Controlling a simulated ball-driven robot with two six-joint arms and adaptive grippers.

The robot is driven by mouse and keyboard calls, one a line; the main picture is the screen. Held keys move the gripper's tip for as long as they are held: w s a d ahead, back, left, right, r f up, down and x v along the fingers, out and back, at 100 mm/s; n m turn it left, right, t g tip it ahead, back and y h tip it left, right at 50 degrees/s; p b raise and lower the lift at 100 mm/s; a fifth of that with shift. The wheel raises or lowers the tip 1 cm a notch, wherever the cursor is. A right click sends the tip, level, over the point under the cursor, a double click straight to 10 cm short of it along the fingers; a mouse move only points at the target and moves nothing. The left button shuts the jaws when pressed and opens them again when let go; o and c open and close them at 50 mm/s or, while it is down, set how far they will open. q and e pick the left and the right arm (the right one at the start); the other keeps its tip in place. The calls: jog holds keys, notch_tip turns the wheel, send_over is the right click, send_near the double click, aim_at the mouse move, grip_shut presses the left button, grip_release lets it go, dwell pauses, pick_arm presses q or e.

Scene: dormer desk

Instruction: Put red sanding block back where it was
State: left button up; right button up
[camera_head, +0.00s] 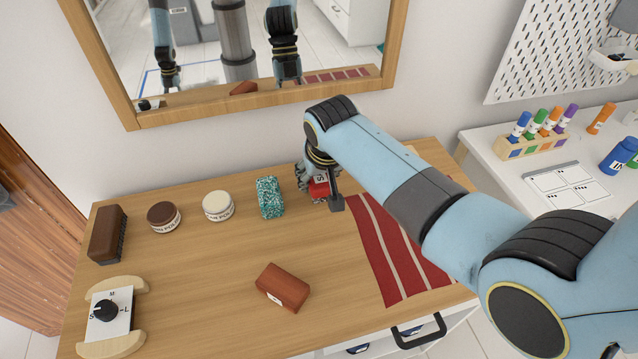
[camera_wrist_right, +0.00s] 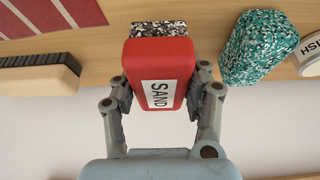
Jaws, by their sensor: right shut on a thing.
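The red sanding block (camera_wrist_right: 158,68), with a white SAND label, is held between the fingers of my right gripper (camera_wrist_right: 160,98). In the head view only a small part of the block (camera_head: 319,187) shows beneath my right gripper (camera_head: 320,180), near the desk's back edge. It is between the teal speckled sponge and the striped cloth. A black-and-white speckled surface (camera_wrist_right: 160,28) shows just beyond the block in the wrist view; I cannot tell if it is part of it. Whether the block touches the desk is unclear. My left gripper is not directly in view.
The teal sponge (camera_head: 270,197) is close left of my right gripper; the red striped cloth (camera_head: 379,260) lies right. A brown block (camera_head: 283,287), two tins and a dark brush (camera_head: 108,234) stand on the desk. A tan-and-black brush (camera_wrist_right: 38,82) is nearby. A mirror (camera_head: 245,103) stands behind.

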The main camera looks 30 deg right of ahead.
notch_tip(320, 180, down, 3)
jog(key=shift+s+r+b, duration=0.15)
jog(key=shift+b, duration=0.7)
jog(key=shift+w+d, duration=0.1)
jog(key=shift+w, duration=0.1)
jog(key=shift+s, duration=0.1)
jog(key=shift+f, duration=0.35)
jog(key=shift+s+f, duration=0.1)
jog(key=shift+f, duration=0.1)
jog(key=o, duration=1.1)
jog(key=shift+f, duration=0.2)
pick_arm(q)
jog(key=f, duration=0.2)
jog(key=s, duration=0.1)
jog(key=shift+d+f, duration=0.25)
jog(key=shift+f, duration=0.15)
